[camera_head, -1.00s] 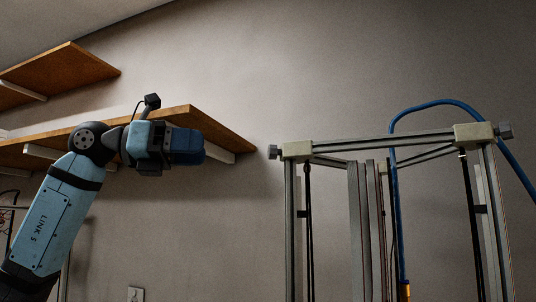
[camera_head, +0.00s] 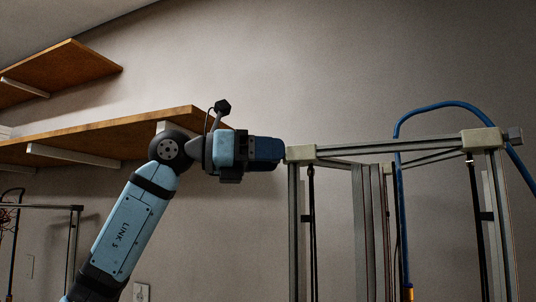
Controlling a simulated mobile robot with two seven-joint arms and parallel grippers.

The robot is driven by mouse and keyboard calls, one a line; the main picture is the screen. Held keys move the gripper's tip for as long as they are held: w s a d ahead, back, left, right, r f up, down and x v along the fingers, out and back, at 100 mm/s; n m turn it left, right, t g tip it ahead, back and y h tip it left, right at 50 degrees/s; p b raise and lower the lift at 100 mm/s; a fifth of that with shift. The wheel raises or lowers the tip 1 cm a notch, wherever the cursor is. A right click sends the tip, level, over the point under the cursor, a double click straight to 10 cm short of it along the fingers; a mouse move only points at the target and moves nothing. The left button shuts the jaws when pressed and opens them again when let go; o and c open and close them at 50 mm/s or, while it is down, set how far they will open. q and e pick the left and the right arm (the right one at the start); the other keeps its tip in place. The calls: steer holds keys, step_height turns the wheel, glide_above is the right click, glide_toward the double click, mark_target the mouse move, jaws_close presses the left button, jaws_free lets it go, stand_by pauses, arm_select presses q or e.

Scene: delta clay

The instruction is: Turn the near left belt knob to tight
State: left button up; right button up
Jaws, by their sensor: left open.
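My left gripper (camera_head: 279,150) reaches in from the left with its blue fingers level, pointing right at the frame's top left corner block (camera_head: 301,153). Its fingertips are at or very close to the block's left face. The near left belt knob, which sits on that face, is hidden by the fingers. The jaws are open around the place of the knob; I cannot see whether they touch it. The knob's turn position cannot be seen. My right gripper is out of view.
A similar grey knob (camera_head: 514,135) sits on the right corner block (camera_head: 481,139). A blue hose (camera_head: 402,210) arches over the frame's top bar (camera_head: 390,147). A wooden shelf (camera_head: 100,137) runs behind my left arm. The wall above the frame is clear.

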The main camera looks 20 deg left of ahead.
arm_select(q)
steer(key=c, duration=0.9)
steer(key=shift+m, duration=0.3)
steer(key=shift+m+h+b, duration=0.4)
steer(key=shift+m+b, duration=0.5)
steer(key=shift+m, duration=8.3)
steer(key=o, duration=0.9)
